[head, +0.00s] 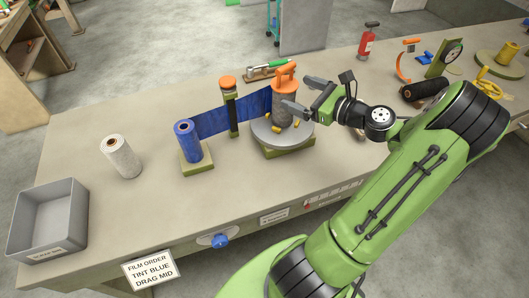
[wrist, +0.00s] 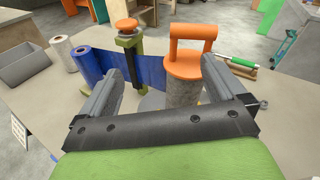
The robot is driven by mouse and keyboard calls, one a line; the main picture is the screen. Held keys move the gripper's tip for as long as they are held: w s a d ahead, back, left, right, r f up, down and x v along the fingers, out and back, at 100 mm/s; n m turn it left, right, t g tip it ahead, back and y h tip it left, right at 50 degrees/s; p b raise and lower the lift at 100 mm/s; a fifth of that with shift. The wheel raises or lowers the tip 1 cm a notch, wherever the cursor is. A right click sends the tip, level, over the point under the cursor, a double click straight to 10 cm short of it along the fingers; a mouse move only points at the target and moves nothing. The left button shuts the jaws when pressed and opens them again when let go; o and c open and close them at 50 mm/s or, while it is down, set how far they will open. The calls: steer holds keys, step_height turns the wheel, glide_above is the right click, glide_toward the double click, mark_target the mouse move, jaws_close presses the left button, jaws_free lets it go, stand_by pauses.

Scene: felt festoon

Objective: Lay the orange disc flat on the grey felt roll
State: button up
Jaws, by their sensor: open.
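The orange disc (head: 285,85), with an arched orange handle, sits on top of the grey felt roll (head: 285,108). In the wrist view the disc (wrist: 183,66) looks level on the roll's top. The roll (wrist: 182,93) stands upright on a round grey turntable (head: 266,133). My gripper (head: 298,94) is open and empty, just right of the roll in the head view. In the wrist view its fingers (wrist: 160,72) are spread, with the roll and disc between them, nearer the right finger. I cannot tell whether a finger touches the roll, whose lower part is partly hidden.
A blue film sheet (head: 232,115) runs from a blue roll (head: 188,141) past an orange-topped post (head: 229,105) toward the felt roll. A white roll (head: 121,157) and grey bin (head: 48,220) stand left. Small yellow pieces (head: 299,124) lie on the turntable. The front-left bench top is clear.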

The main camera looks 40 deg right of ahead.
steer(key=a+n+g, duration=1)
steer(key=a+n, duration=0.8)
steer(key=a, duration=0.5)
steer(key=s+a+r+n+h, duration=0.1)
steer(key=s+a+r+n, duration=0.1)
steer(key=s+n, duration=0.4)
steer(key=s+a+r+n+h, duration=0.2)
steer(key=s+n, duration=0.5)
steer(key=s, duration=0.3)
steer(key=shift+s+a+h, duration=0.15)
steer(key=shift+a+h, duration=0.15)
steer(key=shift+a, duration=0.1)
steer(key=shift+d, duration=0.15)
